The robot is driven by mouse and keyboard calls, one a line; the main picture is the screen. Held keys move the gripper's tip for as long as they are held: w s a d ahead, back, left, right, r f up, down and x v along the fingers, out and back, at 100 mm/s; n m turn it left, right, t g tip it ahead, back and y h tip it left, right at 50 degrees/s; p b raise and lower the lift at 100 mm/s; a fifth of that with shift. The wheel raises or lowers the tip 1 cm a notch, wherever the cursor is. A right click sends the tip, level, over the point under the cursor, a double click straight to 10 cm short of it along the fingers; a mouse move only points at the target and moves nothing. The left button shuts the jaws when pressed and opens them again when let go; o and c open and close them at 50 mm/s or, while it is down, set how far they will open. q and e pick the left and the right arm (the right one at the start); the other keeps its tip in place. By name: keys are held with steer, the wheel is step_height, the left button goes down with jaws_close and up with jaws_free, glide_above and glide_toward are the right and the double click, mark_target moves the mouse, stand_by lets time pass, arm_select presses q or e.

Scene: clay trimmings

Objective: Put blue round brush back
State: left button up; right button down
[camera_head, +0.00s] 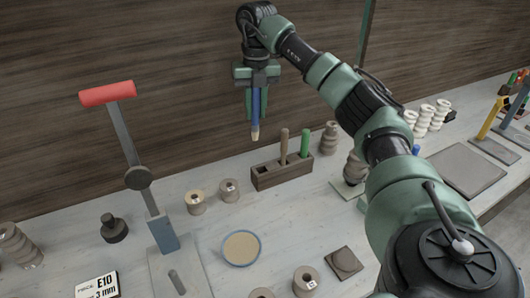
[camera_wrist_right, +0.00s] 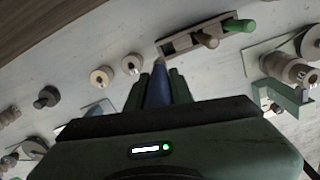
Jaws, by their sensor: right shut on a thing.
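My right gripper (camera_head: 256,92) is shut on the blue round brush (camera_head: 255,112). It holds the brush upright in the air, tip down, above the bench and a little left of the brush holder. The brush also shows between the fingers in the right wrist view (camera_wrist_right: 157,92). The dark wooden holder (camera_head: 268,180) stands on the bench with a brown-handled tool (camera_head: 284,147) and a green-handled tool (camera_head: 305,143) in it. Its left part shows no tool. The holder also shows in the right wrist view (camera_wrist_right: 178,46). My left gripper is not in view.
A press with a red handle (camera_head: 107,93) stands left of the holder. Two small spools (camera_head: 195,203) and a round blue-rimmed dish (camera_head: 241,248) are in front. Stacked ribbed pieces (camera_head: 329,138) stand close to the holder's right. A wooden wall is behind.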

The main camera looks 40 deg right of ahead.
steer(key=shift+s+d+r, duration=0.2)
steer(key=shift+d+r, duration=0.15)
steer(key=shift+d, duration=0.1)
step_height(320, 180, down, 20)
steer(key=b, duration=0.1)
steer(key=shift+s+d+r+b, duration=0.15)
steer(key=shift+d+r+b, duration=0.1)
steer(key=shift+b, duration=0.15)
steer(key=shift+f, duration=0.15)
steer(key=c, duration=1.2)
jaws_free()
steer(key=shift+c, duration=0.2)
